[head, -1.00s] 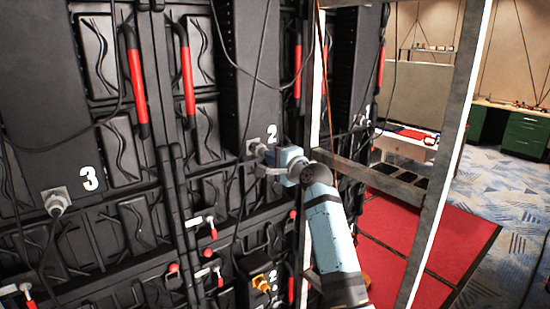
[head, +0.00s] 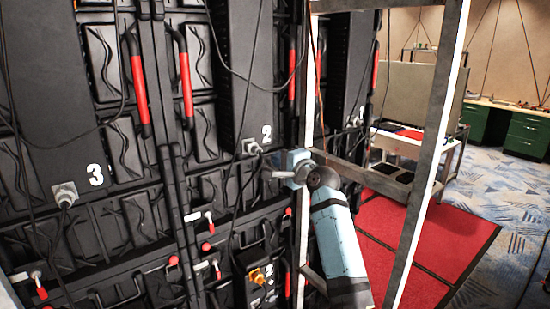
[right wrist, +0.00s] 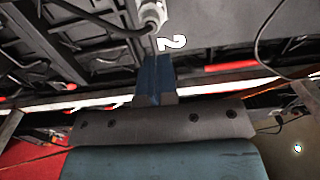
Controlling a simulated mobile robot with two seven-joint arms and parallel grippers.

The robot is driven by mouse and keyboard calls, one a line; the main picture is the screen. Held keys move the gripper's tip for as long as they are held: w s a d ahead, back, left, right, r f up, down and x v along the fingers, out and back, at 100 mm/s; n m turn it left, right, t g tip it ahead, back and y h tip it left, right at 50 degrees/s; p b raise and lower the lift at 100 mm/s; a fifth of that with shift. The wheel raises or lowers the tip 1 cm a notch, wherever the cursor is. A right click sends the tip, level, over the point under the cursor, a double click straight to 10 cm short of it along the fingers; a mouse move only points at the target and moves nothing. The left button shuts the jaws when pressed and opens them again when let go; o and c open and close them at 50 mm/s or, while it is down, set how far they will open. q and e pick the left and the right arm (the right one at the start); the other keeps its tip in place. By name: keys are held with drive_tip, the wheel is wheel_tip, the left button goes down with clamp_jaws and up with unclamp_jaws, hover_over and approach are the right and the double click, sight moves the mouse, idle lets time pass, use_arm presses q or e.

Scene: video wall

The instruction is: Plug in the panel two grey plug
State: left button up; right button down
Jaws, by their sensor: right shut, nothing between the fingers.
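The panel two grey plug (head: 251,147) sits at the grey socket on the black panel, just below and left of the white number 2, with a dark cable hanging from it. It appears seated in the socket. In the right wrist view the plug (right wrist: 151,14) is at the top, beside the number 2. My right gripper (head: 268,174) is below and right of the plug, apart from it. Its fingers (right wrist: 154,75) are shut and empty. My left gripper is not in view.
A similar grey plug (head: 65,194) with a cable is on panel 3 at left. An orange connector (head: 257,276) is low on panel 2. A metal frame post (head: 428,150) stands right of my right arm. Loose cables hang across the panels.

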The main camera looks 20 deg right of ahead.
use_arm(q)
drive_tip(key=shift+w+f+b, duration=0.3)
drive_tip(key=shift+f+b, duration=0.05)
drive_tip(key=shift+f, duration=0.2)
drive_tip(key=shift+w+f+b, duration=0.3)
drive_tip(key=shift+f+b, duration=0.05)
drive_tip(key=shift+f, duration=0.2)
use_arm(e)
drive_tip(key=v, duration=0.6)
drive_tip(key=shift+s+f, duration=0.35)
drive_tip(key=shift+s, duration=0.05)
drive_tip(key=shift+d, duration=0.2)
drive_tip(key=s+a+f+n+g+h, duration=0.1)
drive_tip(key=s+f+n+g+h, duration=0.15)
drive_tip(key=s+f, duration=0.7)
drive_tip(key=s+f+n+g+h, duration=0.15)
drive_tip(key=f+n, duration=0.25)
drive_tip(key=f, duration=1.3)
drive_tip(key=s+a+f+n+g, duration=0.1)
drive_tip(key=s+a+f+n, duration=0.1)
drive_tip(key=s+f+n, duration=0.3)
drive_tip(key=s+a+f+n+g+y, duration=0.1)
drive_tip(key=s+f+n, duration=0.4)
drive_tip(key=s+f, duration=0.9)
drive_tip(key=s+a, duration=0.1)
drive_tip(key=s, duration=0.8)
drive_tip(key=shift+s+a+f, duration=0.2)
drive_tip(key=shift+s+a, duration=0.15)
